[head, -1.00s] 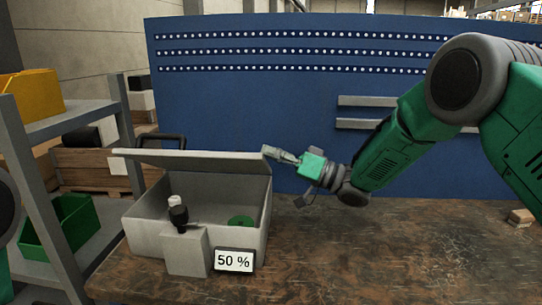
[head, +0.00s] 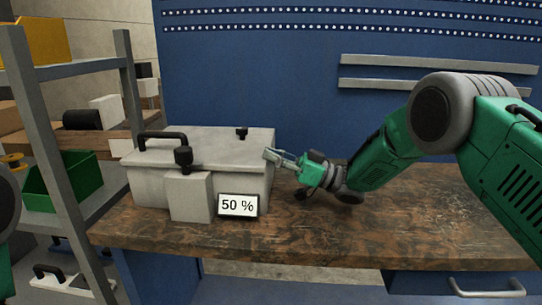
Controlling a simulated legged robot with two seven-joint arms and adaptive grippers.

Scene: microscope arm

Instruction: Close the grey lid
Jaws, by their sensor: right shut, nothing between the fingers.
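The grey lid (head: 215,145) lies flat over the grey box (head: 150,188) on the workbench, and the box's inside is hidden. A black handle (head: 162,137) and a small black knob (head: 242,132) show at the lid's top. My right gripper (head: 268,155) is shut and empty at the right edge of the lid, its fingertips close to the box's upper right corner. I cannot tell whether they touch it.
A grey block with a black knob (head: 184,158) and a "50 %" sign (head: 238,205) stand at the box's front. A shelf with a green bin (head: 65,182) is at left. The wooden bench (head: 330,230) is clear at right. A blue panel (head: 300,90) stands behind.

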